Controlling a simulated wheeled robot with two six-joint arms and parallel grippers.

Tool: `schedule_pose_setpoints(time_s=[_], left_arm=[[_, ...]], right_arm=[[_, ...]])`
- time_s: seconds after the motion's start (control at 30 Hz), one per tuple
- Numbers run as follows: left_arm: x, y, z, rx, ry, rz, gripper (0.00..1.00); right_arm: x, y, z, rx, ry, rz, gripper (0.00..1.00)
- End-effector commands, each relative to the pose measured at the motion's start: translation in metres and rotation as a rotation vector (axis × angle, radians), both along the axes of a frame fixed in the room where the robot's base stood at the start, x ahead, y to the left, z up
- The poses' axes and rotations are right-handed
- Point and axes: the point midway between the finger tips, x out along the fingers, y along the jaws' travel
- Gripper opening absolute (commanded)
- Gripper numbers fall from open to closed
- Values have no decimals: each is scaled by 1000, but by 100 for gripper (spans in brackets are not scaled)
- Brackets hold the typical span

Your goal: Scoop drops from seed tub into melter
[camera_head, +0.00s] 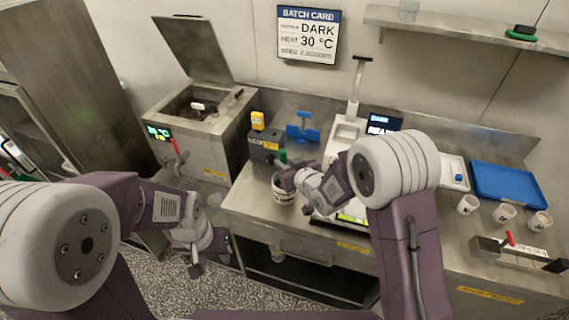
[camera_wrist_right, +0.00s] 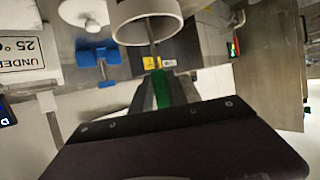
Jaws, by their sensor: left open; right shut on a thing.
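The seed tub (camera_head: 283,194) is a small white tub with a dark label on the bench, partly behind my right gripper. My right gripper (camera_head: 285,178) is just above it, shut on the scoop's green handle (camera_head: 283,156). In the right wrist view the green handle (camera_wrist_right: 161,88) is between the fingers, and a thin shaft runs towards a pale round rim (camera_wrist_right: 123,32), which looks like the tub's. I cannot make out the scoop's bowl or any drops. The melter (camera_head: 200,135) stands at left, lid up. My left gripper (camera_head: 195,268) is open and empty, low in front of the melter.
A dark box with a yellow top (camera_head: 258,121) and a blue fixture (camera_head: 302,131) stand behind the tub. To the right are a blue tray (camera_head: 508,183) and several white cups (camera_head: 467,204). A shelf (camera_head: 450,28) hangs above. A batch card (camera_head: 308,34) is on the wall.

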Motion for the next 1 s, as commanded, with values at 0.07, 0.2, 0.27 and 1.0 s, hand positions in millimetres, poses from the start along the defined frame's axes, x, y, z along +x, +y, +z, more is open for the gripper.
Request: schedule_pose_setpoints(time_s=[0.07, 0.2, 0.27, 1.0], left_arm=[[0, 0, 1, 0, 0, 0, 44], [0, 0, 1, 0, 0, 0, 44], [0, 0, 1, 0, 0, 0, 44], [0, 0, 46, 0, 0, 0, 44]], right_arm=[[0, 0, 2, 1, -2, 0, 0], [0, 0, 2, 1, -2, 0, 0], [0, 0, 2, 1, -2, 0, 0], [0, 0, 61, 1, -3, 0, 0]])
